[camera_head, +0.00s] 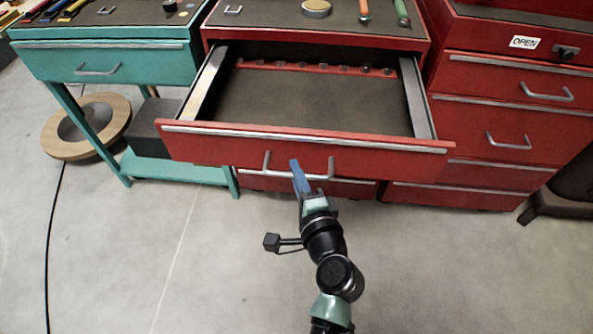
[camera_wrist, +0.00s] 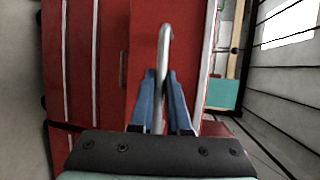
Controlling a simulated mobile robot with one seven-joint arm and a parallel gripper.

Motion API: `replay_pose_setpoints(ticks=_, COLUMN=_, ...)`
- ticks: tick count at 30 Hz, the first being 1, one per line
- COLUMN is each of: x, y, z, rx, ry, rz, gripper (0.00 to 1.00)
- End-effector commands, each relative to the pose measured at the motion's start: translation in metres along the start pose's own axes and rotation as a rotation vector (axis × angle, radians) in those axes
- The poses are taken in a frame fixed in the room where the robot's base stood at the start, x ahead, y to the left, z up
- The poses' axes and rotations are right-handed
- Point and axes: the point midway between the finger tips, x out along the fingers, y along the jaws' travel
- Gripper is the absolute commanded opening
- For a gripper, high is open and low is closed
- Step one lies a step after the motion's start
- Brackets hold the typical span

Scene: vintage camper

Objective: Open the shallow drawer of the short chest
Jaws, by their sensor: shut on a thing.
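The short chest (camera_head: 222,22) is the red one in the middle of the head view. Its drawer (camera_head: 225,139) stands pulled well out, and its dark inside is in view. The drawer's silver bar handle (camera_head: 267,163) is on the red front. My gripper (camera_head: 297,168) reaches the handle from the front with blue fingers. In the wrist view the gripper (camera_wrist: 161,78) has its fingers on both sides of the handle (camera_wrist: 165,40), shut on it. Part of the handle is hidden by the fingers.
A teal bench (camera_head: 120,60) with a drawer stands at left, a round wooden piece (camera_head: 108,104) on the floor by it. A taller red chest (camera_head: 510,120) with an "OPEN" sign stands at right. The concrete floor (camera_head: 150,250) in front is clear.

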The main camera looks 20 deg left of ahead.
Motion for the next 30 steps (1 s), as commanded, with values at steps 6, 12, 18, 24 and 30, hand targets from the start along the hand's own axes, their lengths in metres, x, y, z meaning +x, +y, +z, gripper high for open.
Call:
replay_pose_setpoints(ticks=6, x=0.0, y=0.0, z=-0.001, rx=0.0, ry=0.002, rz=0.0, gripper=0.26)
replay_pose_setpoints(ticks=12, x=0.0, y=0.0, z=-0.001, rx=0.0, ry=0.001, rz=-0.001, gripper=0.45)
replay_pose_setpoints(ticks=18, x=-0.001, y=0.0, z=0.0, rx=0.0, ry=0.001, rz=-0.001, gripper=0.45)
replay_pose_setpoints(ticks=24, x=-0.021, y=0.0, z=-0.001, rx=0.0, ry=0.003, rz=0.001, gripper=0.45)
replay_pose_setpoints(ticks=30, x=-0.066, y=0.0, z=-0.001, rx=0.002, ry=0.005, rz=0.001, gripper=0.45)
